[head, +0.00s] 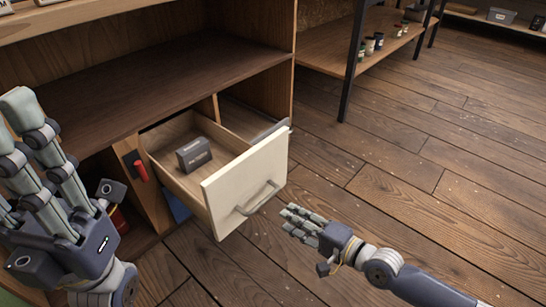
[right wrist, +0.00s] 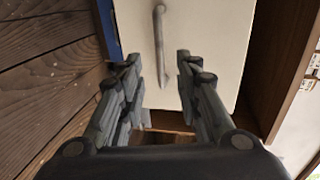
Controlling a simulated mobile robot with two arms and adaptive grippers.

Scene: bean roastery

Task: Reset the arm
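My right gripper (head: 291,219) is in front of the open drawer (head: 243,183), just right of its metal handle (head: 262,196). In the right wrist view its fingers (right wrist: 160,85) are spread apart and empty. The handle (right wrist: 160,50) shows beyond and between them on the pale drawer front (right wrist: 205,40); I see no grip on it. My left gripper (head: 40,155) is large at the left edge, with fingers extended and apart and nothing seen in it. A dark box (head: 194,155) lies inside the drawer.
The drawer juts out from a wooden cabinet (head: 130,95). A red-handled item (head: 141,170) is by the drawer's left side. A shelf (head: 330,48) with several small jars (head: 370,45) stands behind, with a black post (head: 352,65). The plank floor (head: 440,150) at right is clear.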

